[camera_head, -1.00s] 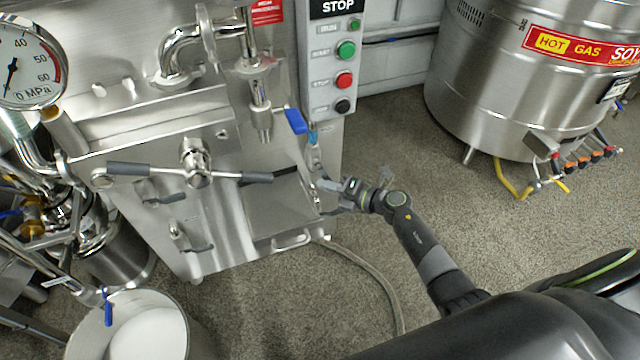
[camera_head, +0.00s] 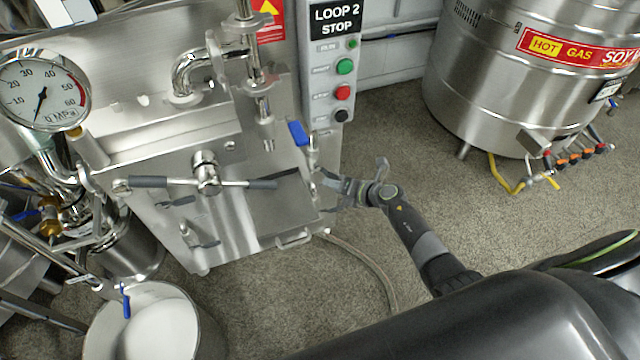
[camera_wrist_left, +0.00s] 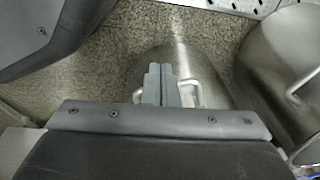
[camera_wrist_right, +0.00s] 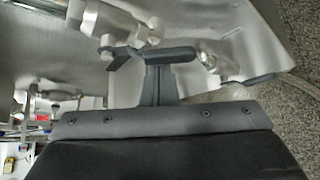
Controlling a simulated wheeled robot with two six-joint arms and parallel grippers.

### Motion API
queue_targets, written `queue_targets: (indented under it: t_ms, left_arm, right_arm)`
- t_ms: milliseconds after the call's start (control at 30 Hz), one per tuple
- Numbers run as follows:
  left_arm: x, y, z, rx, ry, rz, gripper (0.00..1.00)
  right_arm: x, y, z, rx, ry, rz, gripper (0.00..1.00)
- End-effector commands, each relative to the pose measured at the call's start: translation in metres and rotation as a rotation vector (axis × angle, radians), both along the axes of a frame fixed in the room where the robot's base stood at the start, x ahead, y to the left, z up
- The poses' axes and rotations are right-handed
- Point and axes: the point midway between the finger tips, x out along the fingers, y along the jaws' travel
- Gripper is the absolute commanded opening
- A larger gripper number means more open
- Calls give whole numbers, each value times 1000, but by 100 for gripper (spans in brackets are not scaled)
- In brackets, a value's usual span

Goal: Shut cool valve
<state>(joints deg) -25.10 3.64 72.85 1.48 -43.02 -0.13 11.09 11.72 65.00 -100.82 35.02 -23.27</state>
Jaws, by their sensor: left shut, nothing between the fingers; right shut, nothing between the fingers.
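A valve with a blue lever (camera_head: 298,133) stands at the machine's right side, below the button panel, in the head view; its lever is tilted. I cannot read a label naming it as the cool valve. My right gripper (camera_head: 328,181) is shut and empty, just below and right of this valve, close to the machine's side. In the right wrist view its shut fingers (camera_wrist_right: 155,62) are in front of pale metal fittings (camera_wrist_right: 128,28); contact cannot be told. My left gripper (camera_wrist_left: 160,82) is shut and empty above the floor and a steel vessel; the head view does not show it clearly.
The button panel (camera_head: 334,75) stands above the valve. A crossbar handle (camera_head: 205,181) sticks out from the machine front. A bucket of white liquid (camera_head: 150,335) is at lower left, with another blue lever (camera_head: 125,302) over it.

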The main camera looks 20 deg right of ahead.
Motion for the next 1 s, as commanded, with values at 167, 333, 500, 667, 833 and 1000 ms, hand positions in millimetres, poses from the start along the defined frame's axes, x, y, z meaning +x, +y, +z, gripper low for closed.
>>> queue_targets:
  t_ms: [167,333,500,667,833,1000]
  left_arm:
    - [-23,9,-17,21,4,-20,0]
    - [-45,16,-29,36,2,-40,0]
    - [-51,14,-22,33,0,-39,0]
    - [-57,13,-14,31,-4,-41,0]
    - [-68,11,-1,29,-4,-42,0]
    - [-80,9,17,26,-8,-44,0]
  right_arm:
    - [1,-3,7,-63,-4,-2,0]
    - [1,-5,9,-122,-7,-2,0]
    - [1,-7,11,-181,-8,-1,0]
    - [1,-9,15,-244,-10,-1,0]
    - [2,-12,21,-338,-13,-1,0]
    - [2,-15,28,-478,-18,0,0]
